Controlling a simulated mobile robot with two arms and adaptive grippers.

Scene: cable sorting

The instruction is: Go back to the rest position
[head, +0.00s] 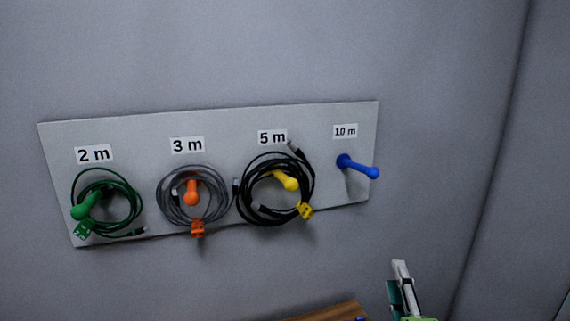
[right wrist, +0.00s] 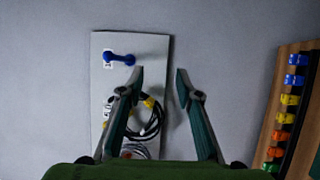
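A light grey board (head: 215,140) on the wall carries labelled pegs. A green cable coil (head: 140,205) hangs on the green peg (head: 84,208) under "2 m". A grey coil (head: 164,198) hangs on the orange peg (head: 192,192) under "3 m". A black coil (head: 248,180) with a yellow tag hangs on the yellow peg (head: 285,180) under "5 m". The blue peg (head: 358,167) under "10 m" is bare. My right gripper (head: 399,276) is below and right of the board in the head view. In the right wrist view it (right wrist: 160,72) is open and empty. My left gripper is out of view.
A wooden surface (head: 335,312) shows at the bottom edge of the head view. In the right wrist view, a wooden piece (right wrist: 288,98) at the right bears several blue, yellow, orange and green items. The wall right of the board is bare.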

